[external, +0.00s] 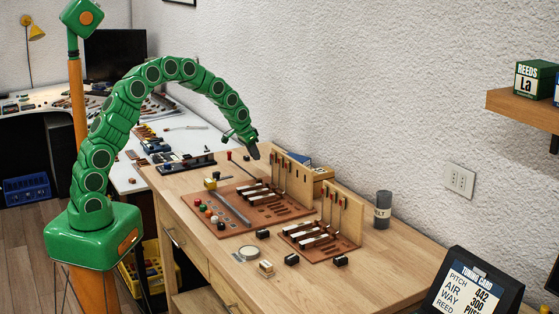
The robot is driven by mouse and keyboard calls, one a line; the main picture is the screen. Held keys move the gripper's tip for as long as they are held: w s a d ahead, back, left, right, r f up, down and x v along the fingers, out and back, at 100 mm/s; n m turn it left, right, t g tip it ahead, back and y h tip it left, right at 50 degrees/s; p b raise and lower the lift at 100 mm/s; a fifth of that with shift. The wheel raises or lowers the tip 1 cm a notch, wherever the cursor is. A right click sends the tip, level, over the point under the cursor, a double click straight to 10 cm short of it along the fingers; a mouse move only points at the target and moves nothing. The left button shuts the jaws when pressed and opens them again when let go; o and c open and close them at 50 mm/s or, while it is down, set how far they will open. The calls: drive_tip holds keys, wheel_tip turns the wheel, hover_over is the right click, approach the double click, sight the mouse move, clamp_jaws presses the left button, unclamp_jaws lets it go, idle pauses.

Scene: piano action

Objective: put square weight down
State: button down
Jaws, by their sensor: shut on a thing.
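My gripper (254,152) is at the end of my green arm, in the air above the back of the wooden workbench (385,275). It points down, near the upright back board of the larger piano action model (213,226). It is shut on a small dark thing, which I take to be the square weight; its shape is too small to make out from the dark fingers. The thing is clear of the bench top.
A second, smaller action model (300,240) stands to the right. Small dark blocks (292,259), a round silver disc (248,253) and a pale block (266,267) lie along the front. A dark canister (383,209) stands at the back right.

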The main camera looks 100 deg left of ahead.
drive_tip(key=shift+w+a+f, duration=0.1)
drive_tip(key=shift+f, duration=0.1)
drive_tip(key=shift+a+f, duration=0.1)
drive_tip(key=shift+f, duration=1.55)
drive_tip(key=shift+f, duration=0.15)
drive_tip(key=c, duration=1)
unclamp_jaws()
drive_tip(key=shift+r, duration=0.2)
drive_tip(key=v, duration=1.2)
